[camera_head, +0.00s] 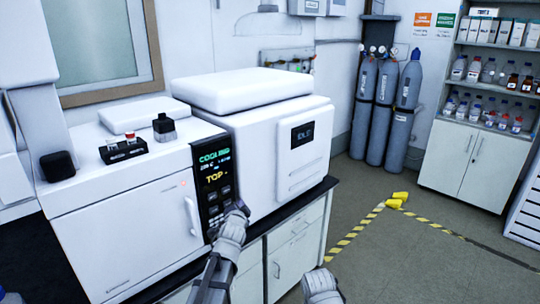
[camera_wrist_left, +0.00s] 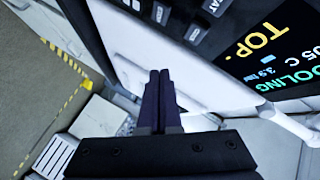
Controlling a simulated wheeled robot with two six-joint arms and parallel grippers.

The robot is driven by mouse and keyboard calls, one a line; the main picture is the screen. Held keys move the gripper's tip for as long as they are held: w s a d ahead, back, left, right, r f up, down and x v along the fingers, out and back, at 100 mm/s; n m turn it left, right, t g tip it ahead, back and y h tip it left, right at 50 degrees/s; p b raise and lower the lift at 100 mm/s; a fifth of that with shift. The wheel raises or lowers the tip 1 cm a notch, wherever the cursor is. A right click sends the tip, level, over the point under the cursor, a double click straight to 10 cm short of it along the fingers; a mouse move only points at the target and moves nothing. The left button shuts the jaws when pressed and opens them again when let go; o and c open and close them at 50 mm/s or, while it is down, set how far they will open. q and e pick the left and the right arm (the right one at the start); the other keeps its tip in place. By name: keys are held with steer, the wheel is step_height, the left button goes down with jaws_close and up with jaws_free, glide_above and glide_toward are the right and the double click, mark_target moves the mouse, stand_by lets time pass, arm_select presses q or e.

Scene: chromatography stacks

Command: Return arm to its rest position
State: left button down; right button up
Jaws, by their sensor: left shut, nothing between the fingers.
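My left gripper (camera_head: 240,207) is in front of the lower part of the chromatograph's dark control panel (camera_head: 212,180), near its keys. In the left wrist view its two dark fingers (camera_wrist_left: 160,78) are closed together with nothing between them. The panel (camera_wrist_left: 270,50) shows there close beyond the fingertips, with the words "TOP." and "COOLING". I cannot tell whether the fingers touch it. A grey part of my right arm (camera_head: 320,285) shows at the bottom edge of the head view; its gripper is not seen.
The white chromatograph (camera_head: 125,235) and a taller white unit (camera_head: 265,150) stand on a dark-topped bench (camera_head: 298,235). Grey gas cylinders (camera_head: 387,110) and a bottle shelf (camera_head: 490,125) stand behind. Yellow-black tape (camera_head: 355,235) marks the open floor on the right.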

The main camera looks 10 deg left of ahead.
arm_select(q)
steer(key=s+d+f+n+g+p, duration=0.1)
steer(key=s+d+f+n+g, duration=0.1)
steer(key=s+d+f+g, duration=0.4)
steer(key=s+d+f+n+g, duration=0.1)
steer(key=s+d+f+n, duration=0.1)
steer(key=s+d+f, duration=0.45)
steer(key=s+d+f+n+g, duration=0.1)
steer(key=s+g, duration=0.3)
steer(key=s, duration=0.6)
steer(key=s+d+f+n+g, duration=0.1)
steer(key=s+g, duration=0.3)
steer(key=s, duration=0.7)
steer(key=shift+s+d+h+p, duration=0.15)
steer(key=shift+d+h+p, duration=0.25)
steer(key=shift+d, duration=0.1)
